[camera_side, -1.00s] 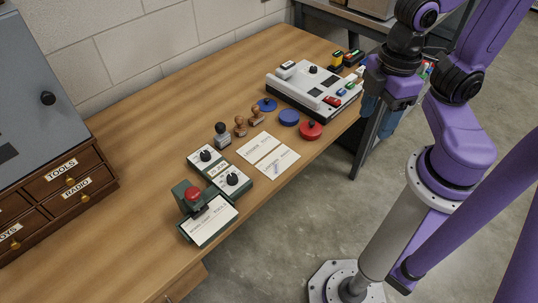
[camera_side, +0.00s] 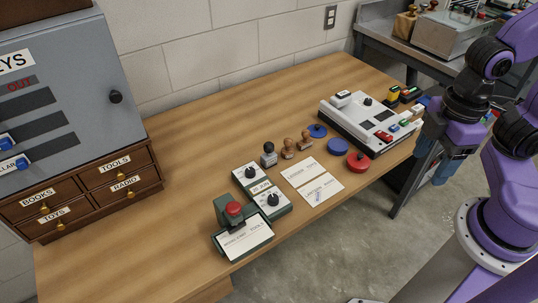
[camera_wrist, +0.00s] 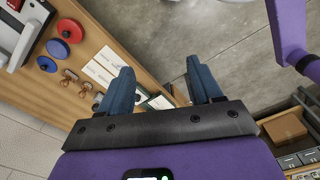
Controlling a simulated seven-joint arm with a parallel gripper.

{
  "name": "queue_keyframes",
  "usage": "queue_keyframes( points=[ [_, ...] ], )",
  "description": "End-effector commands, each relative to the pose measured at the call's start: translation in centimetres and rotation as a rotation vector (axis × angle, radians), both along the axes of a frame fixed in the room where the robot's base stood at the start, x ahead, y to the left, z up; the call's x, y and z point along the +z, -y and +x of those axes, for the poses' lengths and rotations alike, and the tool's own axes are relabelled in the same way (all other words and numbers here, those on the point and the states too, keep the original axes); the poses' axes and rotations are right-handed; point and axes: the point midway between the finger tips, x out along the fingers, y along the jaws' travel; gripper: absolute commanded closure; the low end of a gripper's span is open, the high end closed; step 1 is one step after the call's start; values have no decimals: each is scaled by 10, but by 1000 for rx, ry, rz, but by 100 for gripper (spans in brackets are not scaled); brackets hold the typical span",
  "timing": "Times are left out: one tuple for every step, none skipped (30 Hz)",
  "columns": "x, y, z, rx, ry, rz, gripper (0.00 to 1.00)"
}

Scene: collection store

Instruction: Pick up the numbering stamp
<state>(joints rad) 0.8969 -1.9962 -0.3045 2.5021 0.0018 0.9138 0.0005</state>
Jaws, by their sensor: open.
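The likely numbering stamp (camera_side: 268,155) is a small upright stamp with a black knob and a grey body. It stands on the wooden table just left of two wooden-handled stamps (camera_side: 296,148) in the side view. In the wrist view it is at most a small dark shape beside the left finger. My gripper (camera_side: 434,157) has blue fingers and hangs off the table's right front edge, well right of the stamp. In the wrist view my gripper (camera_wrist: 160,68) is open with nothing between its fingers.
Two dial boxes (camera_side: 272,200), a green device with a red knob (camera_side: 234,211) and paper cards (camera_side: 320,188) lie in front of the stamp. A white machine (camera_side: 350,112) and round pads (camera_side: 358,161) stand between the stamp and my gripper. The table behind the stamp is clear.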

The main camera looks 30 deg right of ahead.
Motion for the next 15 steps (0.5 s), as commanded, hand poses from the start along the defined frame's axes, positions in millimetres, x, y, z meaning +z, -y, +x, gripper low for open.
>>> queue_keyframes(
  points=[
    [0,0,0,0,0,0,36],
    [0,0,0,0,0,0,36],
    [0,0,0,0,0,0,36],
    [0,0,0,0,0,0,36],
    [0,0,0,0,0,0,36],
    [0,0,0,0,0,0,36],
    [0,0,0,0,0,0,36],
    [0,-1,1,1,0,0,36],
    [1,-3,4,4,0,-1,36],
    [1,-6,7,6,0,-1,36],
    [2,-9,11,11,0,-2,36],
    [3,-15,18,21,0,-3,36],
    [4,-19,25,27,0,-4,36],
    [4,-25,33,36,0,-6,36],
    [5,-33,44,51,0,-8,36]
  ],
)
